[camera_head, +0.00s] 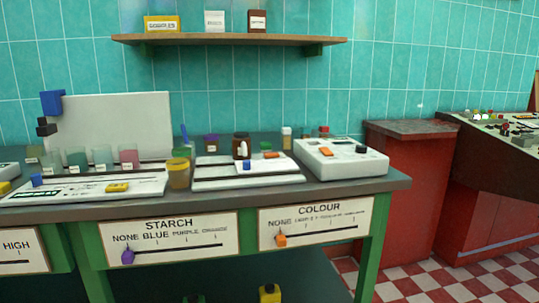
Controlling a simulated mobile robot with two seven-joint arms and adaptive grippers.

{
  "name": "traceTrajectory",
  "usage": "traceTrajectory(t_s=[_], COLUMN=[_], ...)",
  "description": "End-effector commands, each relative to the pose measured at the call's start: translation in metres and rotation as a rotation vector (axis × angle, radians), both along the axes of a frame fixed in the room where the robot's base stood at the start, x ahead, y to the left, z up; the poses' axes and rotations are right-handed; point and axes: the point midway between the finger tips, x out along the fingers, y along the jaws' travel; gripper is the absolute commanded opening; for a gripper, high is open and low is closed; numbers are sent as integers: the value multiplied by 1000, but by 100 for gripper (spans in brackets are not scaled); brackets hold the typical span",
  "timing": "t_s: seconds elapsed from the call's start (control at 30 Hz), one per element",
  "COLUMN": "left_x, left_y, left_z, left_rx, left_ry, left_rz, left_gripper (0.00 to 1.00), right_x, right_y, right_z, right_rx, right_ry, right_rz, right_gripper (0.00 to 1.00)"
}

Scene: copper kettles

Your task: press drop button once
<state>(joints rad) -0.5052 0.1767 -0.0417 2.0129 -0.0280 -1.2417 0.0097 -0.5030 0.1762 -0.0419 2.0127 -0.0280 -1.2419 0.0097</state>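No label for a drop button can be read, so I cannot tell which control it is. Several coloured controls show on the bench (400,184). A white box (340,166) at the right end has an orange button (326,152) and a dark knob (362,149). A low white unit (215,183) left of it carries a blue piece (247,165) and an orange piece (271,155). A long white board (75,190) at the left has a yellow block (117,187) and a blue block (37,180). Neither gripper is in view.
Jars and beakers, including an amber jar (178,174) and a brown bottle (241,146), crowd the bench. STARCH (170,241) and COLOUR (316,223) slider panels front it. A red cabinet (408,195) stands right; checkered floor (450,280) is clear. A shelf (230,40) hangs above.

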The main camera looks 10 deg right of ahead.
Motion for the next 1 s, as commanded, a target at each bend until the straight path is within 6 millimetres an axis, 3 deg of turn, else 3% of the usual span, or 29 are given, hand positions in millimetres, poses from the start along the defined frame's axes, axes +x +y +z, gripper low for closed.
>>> traceTrajectory(t_s=[0.17, 0.47, 1.0], left_x=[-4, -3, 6], left_y=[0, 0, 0], left_z=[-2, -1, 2], left_rx=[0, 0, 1], left_ry=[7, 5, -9], left_rz=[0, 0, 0], left_gripper=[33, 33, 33], right_x=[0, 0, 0], right_y=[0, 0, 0], right_z=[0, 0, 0], right_rx=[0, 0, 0], right_ry=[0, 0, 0], right_rz=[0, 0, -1], right_gripper=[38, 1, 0])
